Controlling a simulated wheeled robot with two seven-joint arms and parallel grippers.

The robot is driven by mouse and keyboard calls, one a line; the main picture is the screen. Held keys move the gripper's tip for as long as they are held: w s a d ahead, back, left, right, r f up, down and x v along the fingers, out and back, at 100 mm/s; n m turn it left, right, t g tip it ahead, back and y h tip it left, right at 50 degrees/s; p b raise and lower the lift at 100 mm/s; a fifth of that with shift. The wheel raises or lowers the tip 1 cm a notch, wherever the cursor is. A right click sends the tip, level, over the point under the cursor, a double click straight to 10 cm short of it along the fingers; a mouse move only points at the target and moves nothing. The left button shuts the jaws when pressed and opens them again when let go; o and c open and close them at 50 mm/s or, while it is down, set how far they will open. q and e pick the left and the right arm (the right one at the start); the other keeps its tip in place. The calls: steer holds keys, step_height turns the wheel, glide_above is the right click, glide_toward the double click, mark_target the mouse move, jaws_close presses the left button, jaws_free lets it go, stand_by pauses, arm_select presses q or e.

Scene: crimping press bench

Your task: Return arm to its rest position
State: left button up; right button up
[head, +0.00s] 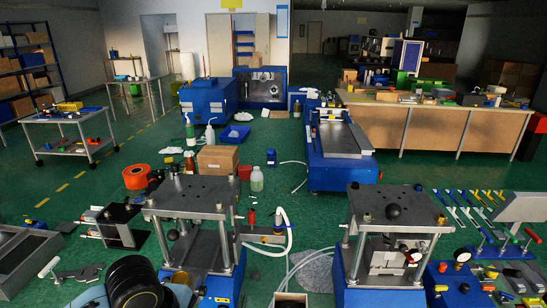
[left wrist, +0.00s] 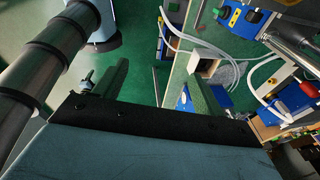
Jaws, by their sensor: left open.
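My left gripper (left wrist: 158,88) shows in the left wrist view with its two greenish fingers wide apart and nothing between them. Below the fingers the view looks down past the bench edge to the green floor. In the head view part of my left arm (head: 137,284) shows at the bottom left, in front of the left press (head: 188,192); its fingers cannot be made out there. My right arm and gripper are in neither view.
A second press (head: 392,210) stands at the right, with hand tools (head: 470,212) laid out beyond it. White hoses (head: 285,236) run between the presses. A small open box (head: 290,300) sits at the front edge; it also shows in the left wrist view (left wrist: 204,62).

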arm_select(q)
steer(key=s+d+f+n+t+h, duration=0.1)
steer(key=s+d+f+n+t, duration=0.15)
steer(key=s+n, duration=0.5)
steer(key=s+a+f+n+y, duration=0.3)
steer(key=s+a+n, duration=0.45)
steer(key=n, duration=0.35)
step_height(320, 180, down, 34)
steer(key=s+g+b, duration=0.2)
steer(key=b, duration=0.7)
steer(key=s+a+f+b, duration=0.2)
steer(key=s+f+b, duration=0.1)
steer(key=s+f, duration=0.5)
steer(key=s+a+f+g+b, duration=0.1)
steer(key=s+f+b, duration=0.2)
steer(key=s+f, duration=0.5)
step_height(320, 180, down, 6)
steer(key=shift+a+r+m+b, duration=0.25)
steer(key=shift+a+m+b, duration=0.05)
steer(key=shift+a+m, duration=0.05)
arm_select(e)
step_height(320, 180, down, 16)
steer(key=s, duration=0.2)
arm_select(q)
steer(key=shift+w, duration=0.1)
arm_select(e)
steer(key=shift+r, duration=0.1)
